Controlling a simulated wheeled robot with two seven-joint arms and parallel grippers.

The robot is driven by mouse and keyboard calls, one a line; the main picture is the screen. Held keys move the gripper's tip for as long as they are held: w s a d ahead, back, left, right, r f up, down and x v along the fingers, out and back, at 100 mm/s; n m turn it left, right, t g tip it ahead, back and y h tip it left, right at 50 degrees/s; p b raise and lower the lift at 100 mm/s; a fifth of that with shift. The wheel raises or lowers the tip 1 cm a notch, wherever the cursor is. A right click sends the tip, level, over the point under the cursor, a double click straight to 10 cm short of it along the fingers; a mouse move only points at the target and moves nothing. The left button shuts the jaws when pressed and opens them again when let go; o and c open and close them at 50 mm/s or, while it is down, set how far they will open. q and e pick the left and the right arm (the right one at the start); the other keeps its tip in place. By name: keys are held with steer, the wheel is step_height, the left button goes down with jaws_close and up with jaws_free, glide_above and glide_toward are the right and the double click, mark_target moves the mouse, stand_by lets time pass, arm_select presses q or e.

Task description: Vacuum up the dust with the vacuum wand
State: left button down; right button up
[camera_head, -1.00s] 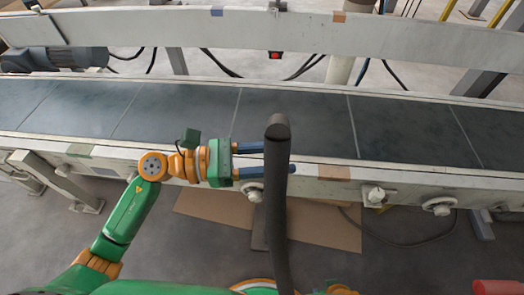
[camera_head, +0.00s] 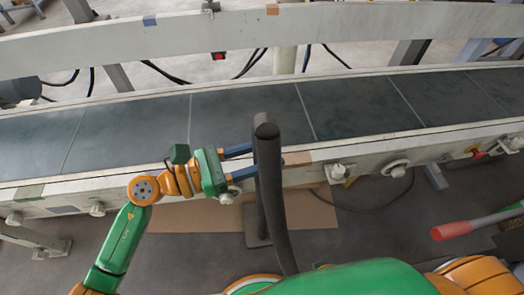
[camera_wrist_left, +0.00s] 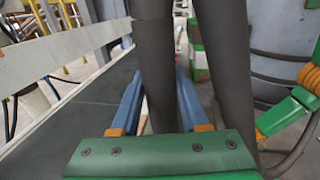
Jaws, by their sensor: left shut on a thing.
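The vacuum wand (camera_head: 272,200) is a dark grey tube. It stands near upright beside the conveyor's near rail in the head view, its top end above the belt. My left gripper (camera_head: 268,157) is shut around it, with blue fingers on either side. The wand (camera_wrist_left: 155,65) also fills the middle of the left wrist view, between the fingers of the left gripper (camera_wrist_left: 160,98). I cannot make out dust clearly in either view. My right arm shows at the lower right of the head view, but its gripper does not.
The conveyor's dark belt (camera_head: 235,115) runs across between pale rails, with bolts and knobs along the near rail (camera_head: 120,187). A flat cardboard sheet (camera_head: 190,217) lies on the floor below. A red-handled object (camera_head: 452,230) is at the right. The belt is clear of objects.

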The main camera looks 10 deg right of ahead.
arm_select(q)
steer(key=shift+s+r+p, duration=0.2)
steer(key=shift+s+p, duration=0.15)
steer(key=shift+s, duration=0.1)
steer(key=s+r+p, duration=0.1)
steer(key=s+p, duration=0.2)
steer(key=s, duration=1.4)
steer(key=shift+a+r+p, duration=0.3)
steer(key=shift+r+p, duration=0.05)
steer(key=shift+r, duration=0.05)
